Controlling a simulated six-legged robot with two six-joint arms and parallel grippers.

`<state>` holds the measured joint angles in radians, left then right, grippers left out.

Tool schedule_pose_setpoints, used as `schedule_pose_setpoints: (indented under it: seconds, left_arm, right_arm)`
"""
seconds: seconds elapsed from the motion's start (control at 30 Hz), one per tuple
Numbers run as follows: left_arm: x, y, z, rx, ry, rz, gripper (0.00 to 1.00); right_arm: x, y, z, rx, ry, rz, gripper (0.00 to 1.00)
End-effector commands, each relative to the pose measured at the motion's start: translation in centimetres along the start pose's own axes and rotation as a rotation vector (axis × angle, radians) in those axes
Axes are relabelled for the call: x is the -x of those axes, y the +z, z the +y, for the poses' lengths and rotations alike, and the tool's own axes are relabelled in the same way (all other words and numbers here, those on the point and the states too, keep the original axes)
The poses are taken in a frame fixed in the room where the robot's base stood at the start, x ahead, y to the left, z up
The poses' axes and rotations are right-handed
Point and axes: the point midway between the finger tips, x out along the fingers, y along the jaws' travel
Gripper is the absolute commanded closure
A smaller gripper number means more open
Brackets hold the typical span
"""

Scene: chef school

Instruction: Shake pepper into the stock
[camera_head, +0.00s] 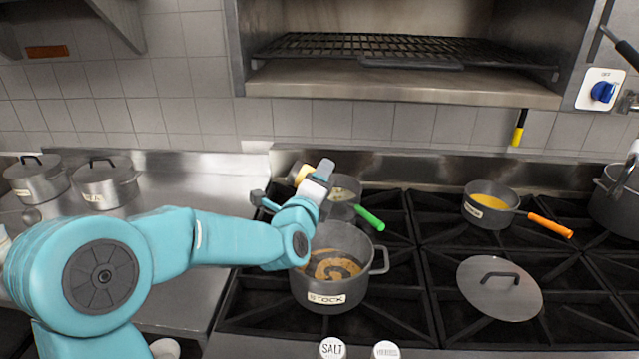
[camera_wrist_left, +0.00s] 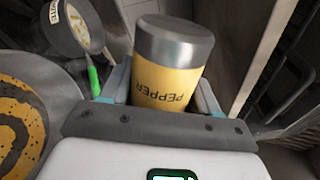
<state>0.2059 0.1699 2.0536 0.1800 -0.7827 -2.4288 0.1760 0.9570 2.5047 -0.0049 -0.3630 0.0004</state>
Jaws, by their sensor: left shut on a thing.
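The stock pot (camera_head: 335,287), grey with a "STOCK" label, stands on the stove without a lid, with orange-brown stock (camera_head: 335,266) in it. My left gripper (camera_head: 292,187) is above the pot's back left side in the head view. It is shut on the pepper shaker, a yellow cylinder with a grey metal cap, labelled "PEPPER" (camera_wrist_left: 165,88) in the left wrist view. In the head view the shaker (camera_head: 299,174) is small and partly hidden by the gripper. The stock also shows at the left of the wrist view (camera_wrist_left: 18,125). My right gripper is not in view.
A pan with a green handle (camera_head: 369,217) stands just behind the pot. A pan with an orange handle (camera_head: 490,205) and a lid (camera_head: 499,288) are to the right. Salt (camera_head: 332,348) and another shaker (camera_head: 386,350) stand in front. A shelf (camera_head: 400,82) overhangs the back.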

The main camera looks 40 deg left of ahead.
Motion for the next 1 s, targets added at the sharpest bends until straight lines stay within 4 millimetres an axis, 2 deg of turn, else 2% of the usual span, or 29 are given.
schedule_pose_setpoints:
  seconds: [0.03, 0.23, 0.4, 0.6, 0.67, 0.83, 1.0]
  left_arm:
    - [0.0, 0.2, -0.5, 0.000, 0.000, 0.000, 0.76]
    - [0.0, -1.2, 2.9, 0.000, 0.001, 0.001, 0.76]
    - [0.0, -0.8, 2.1, 0.000, -0.001, 0.000, 0.76]
    - [0.0, 0.2, -0.7, 0.000, -0.001, 0.000, 0.76]
    - [0.0, 0.1, -0.3, 0.000, 0.001, 0.001, 0.76]
    - [0.0, -1.1, 2.7, 0.000, 0.001, 0.001, 0.76]
    - [0.0, -0.9, 2.2, 0.000, -0.001, 0.000, 0.76]
  right_arm:
    - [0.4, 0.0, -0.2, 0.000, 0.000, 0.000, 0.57]
    - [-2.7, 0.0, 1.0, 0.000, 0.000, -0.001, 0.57]
    - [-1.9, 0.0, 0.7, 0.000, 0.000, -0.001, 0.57]
    - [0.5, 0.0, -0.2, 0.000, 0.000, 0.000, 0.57]
    - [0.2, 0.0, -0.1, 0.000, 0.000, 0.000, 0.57]
    - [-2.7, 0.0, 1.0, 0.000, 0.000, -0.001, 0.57]
    - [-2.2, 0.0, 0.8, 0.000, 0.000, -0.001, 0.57]
